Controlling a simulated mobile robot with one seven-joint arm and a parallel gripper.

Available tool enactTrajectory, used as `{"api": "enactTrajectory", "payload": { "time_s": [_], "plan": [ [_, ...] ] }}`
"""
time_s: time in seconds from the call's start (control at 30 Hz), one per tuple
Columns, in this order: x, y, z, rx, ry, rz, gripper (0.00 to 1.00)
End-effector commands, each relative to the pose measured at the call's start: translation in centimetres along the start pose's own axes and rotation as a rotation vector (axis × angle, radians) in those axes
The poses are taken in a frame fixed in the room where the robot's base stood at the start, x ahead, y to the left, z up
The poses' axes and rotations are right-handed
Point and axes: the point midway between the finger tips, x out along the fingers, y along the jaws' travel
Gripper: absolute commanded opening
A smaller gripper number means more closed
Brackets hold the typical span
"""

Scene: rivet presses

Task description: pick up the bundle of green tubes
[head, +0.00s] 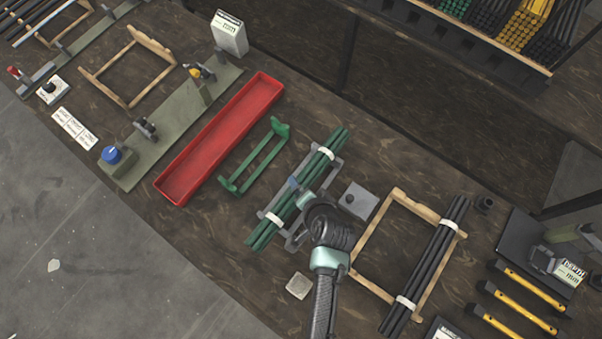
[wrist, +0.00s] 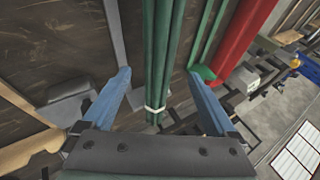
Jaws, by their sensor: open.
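The bundle of green tubes (head: 312,172) is held together by white bands and lies slantwise on a grey metal cradle (head: 337,167) on the dark workbench. My gripper (head: 296,190) is over the middle of the bundle, and my wrist hides part of the tubes and cradle. In the wrist view the green tubes (wrist: 162,60) run lengthwise between the two blue fingers of my gripper (wrist: 159,78). The fingers are apart, with a gap to the tubes on each side. I cannot tell how far the fingertips are above the bundle.
An empty green cradle (head: 257,160) and a long red tray (head: 215,140) lie left of the bundle. A small grey block (head: 358,200) is close on its right. Beyond it, black tubes (head: 432,255) rest on a wooden frame (head: 357,249). A loose grey square (head: 299,286) lies in front.

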Motion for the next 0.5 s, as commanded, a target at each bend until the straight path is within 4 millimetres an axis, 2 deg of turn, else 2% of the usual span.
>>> {"api": "enactTrajectory", "payload": {
  "time_s": [0.3, 0.5],
  "plan": [
    [3.6, 0.2, -0.1, 0.0, 0.0, 0.0, 0.92],
    [4.4, 0.2, -0.1, -0.001, 0.001, 0.0, 0.92]
  ]
}}
